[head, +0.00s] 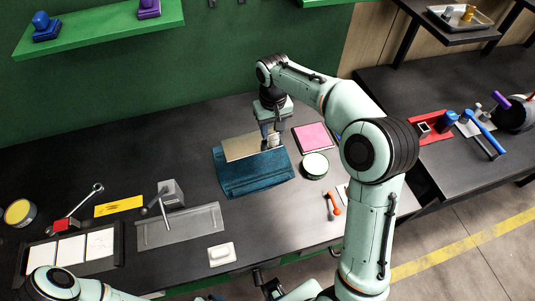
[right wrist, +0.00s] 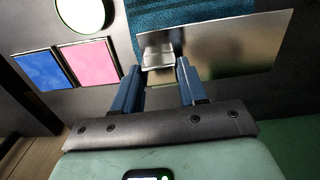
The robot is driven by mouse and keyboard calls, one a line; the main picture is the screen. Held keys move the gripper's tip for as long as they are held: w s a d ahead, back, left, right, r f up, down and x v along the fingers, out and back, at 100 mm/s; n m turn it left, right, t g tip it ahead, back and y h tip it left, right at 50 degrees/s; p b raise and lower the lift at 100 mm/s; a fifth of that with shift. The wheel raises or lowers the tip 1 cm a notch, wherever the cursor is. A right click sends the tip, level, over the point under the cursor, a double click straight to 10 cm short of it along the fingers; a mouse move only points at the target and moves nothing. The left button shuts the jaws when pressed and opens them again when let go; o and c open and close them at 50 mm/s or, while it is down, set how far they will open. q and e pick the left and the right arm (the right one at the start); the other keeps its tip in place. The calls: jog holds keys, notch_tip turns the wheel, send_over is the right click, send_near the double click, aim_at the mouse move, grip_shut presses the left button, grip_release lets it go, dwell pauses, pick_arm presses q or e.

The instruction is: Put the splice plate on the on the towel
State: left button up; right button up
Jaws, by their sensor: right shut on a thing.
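The splice plate (head: 240,147) is a flat, pale metal sheet with a small raised block (right wrist: 157,50) near one end. It overlaps the back part of the blue towel (head: 252,180), which is spread on the dark table. The plate also shows in the right wrist view (right wrist: 235,48), with the towel (right wrist: 190,12) beyond it. My right gripper (right wrist: 160,66) is shut on the block end of the plate. Whether the plate rests on the towel or hovers just above it I cannot tell. My left arm shows at the lower left, but its gripper is not visible.
A pink pad (head: 312,138) and a round, pale-topped tin (head: 314,166) lie right of the towel. A grey tray (head: 180,228) and a metal block with a rod (head: 171,192) stand to the left. An orange-handled tool (head: 334,205) lies at front right.

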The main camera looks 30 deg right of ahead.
notch_tip(320, 180, down, 12)
jog(key=shift+w+f+b, duration=0.1)
jog(key=shift+f+b, duration=0.15)
jog(key=shift+b, duration=0.25)
jog(key=shift+f, duration=0.15)
jog(key=o, duration=1.1)
jog(key=shift+r, duration=0.25)
notch_tip(320, 180, up, 12)
jog(key=shift+f+p, duration=0.1)
jog(key=shift+p, duration=0.5)
jog(key=shift+f, duration=0.1)
